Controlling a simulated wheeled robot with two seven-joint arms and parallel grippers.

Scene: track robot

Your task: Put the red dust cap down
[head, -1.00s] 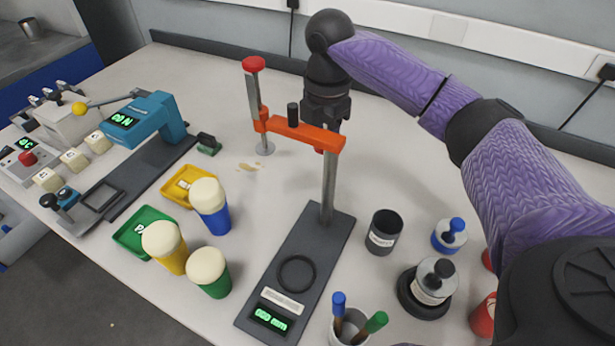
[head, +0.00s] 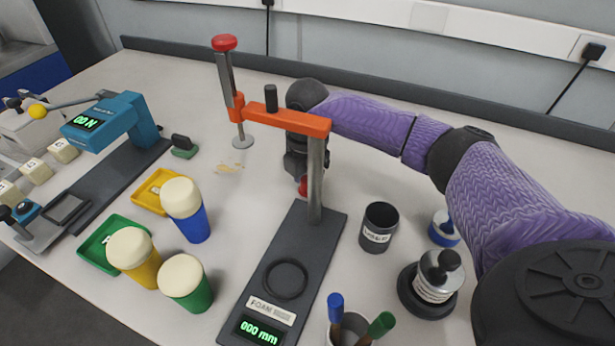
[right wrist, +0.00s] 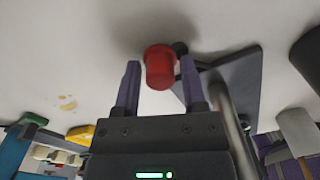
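The red dust cap (right wrist: 160,68) is between my right gripper's fingertips in the right wrist view, with a narrow gap on each side. In the head view a small part of the cap (head: 303,186) shows low over the bench, just left of the foam gauge's post. It looks set on the bench, but contact is hard to see. My right gripper (right wrist: 160,82) is open around the cap. In the head view the gripper (head: 298,172) points down behind the gauge's orange arm, which partly hides it. My left gripper is in neither current view.
The foam gauge (head: 318,180) stands close beside my right gripper. A dark labelled cup (head: 379,228) and a metal weight (head: 436,275) are to its right. Foam-topped cups (head: 194,228) and yellow and green trays (head: 149,192) are left. Bare bench lies behind the gauge.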

